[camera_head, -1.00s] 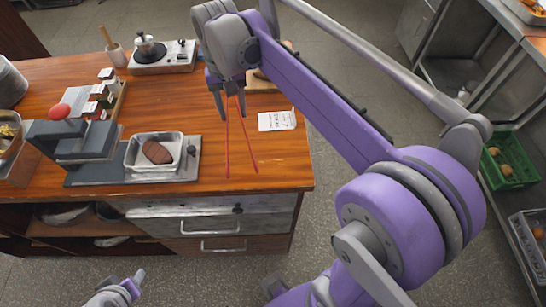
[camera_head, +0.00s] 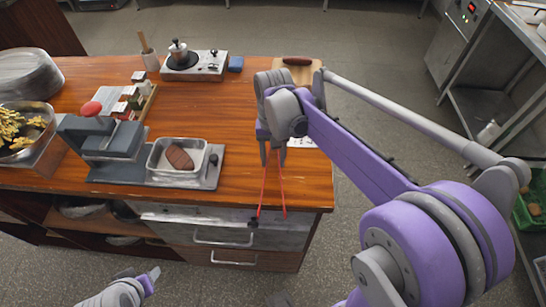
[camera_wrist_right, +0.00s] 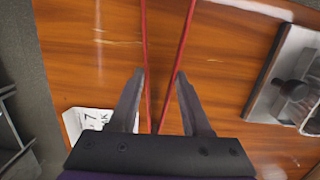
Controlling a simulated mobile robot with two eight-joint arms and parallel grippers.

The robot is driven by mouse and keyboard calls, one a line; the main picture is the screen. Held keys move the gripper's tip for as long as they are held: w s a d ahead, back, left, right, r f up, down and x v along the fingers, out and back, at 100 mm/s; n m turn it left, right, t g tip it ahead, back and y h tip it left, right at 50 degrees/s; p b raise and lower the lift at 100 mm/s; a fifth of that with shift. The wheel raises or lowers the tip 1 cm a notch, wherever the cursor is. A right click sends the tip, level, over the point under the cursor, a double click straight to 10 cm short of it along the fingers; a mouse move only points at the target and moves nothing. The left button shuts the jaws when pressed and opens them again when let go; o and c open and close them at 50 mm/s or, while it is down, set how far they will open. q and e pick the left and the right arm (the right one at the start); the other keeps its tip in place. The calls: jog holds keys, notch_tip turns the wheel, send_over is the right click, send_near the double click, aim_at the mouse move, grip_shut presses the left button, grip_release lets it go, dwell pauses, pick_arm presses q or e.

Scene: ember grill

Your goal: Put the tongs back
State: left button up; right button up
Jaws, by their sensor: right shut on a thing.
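The tongs (camera_head: 263,192) are thin and red with two long arms spread in a narrow V. My right gripper (camera_head: 273,158) is shut on their upper, joined end, and the arms hang down over the front right part of the wooden table. In the right wrist view the red tongs (camera_wrist_right: 149,60) run up from between the two dark fingers of my right gripper (camera_wrist_right: 155,90). Whether the tips touch the table is hard to tell. My left gripper (camera_head: 150,277) shows only in part, low in front of the table, and its jaw state is unclear.
A grey press (camera_head: 105,140) and a metal tray (camera_head: 152,165) with a brown patty stand left of the tongs. A white card (camera_wrist_right: 80,122) lies on the table by my right gripper.

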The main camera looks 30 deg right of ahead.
jog(key=shift+f, duration=0.2)
jog(key=o, duration=0.6)
jog(key=shift+r, duration=0.1)
jog(key=r, duration=0.4)
jog(key=w+r, duration=0.1)
jog(key=r, duration=0.3)
jog(key=r+p, duration=0.1)
jog(key=r, duration=0.3)
jog(key=shift+w+d+r, duration=0.1)
jog(key=shift+w+d, duration=0.1)
jog(key=shift+d, duration=0.2)
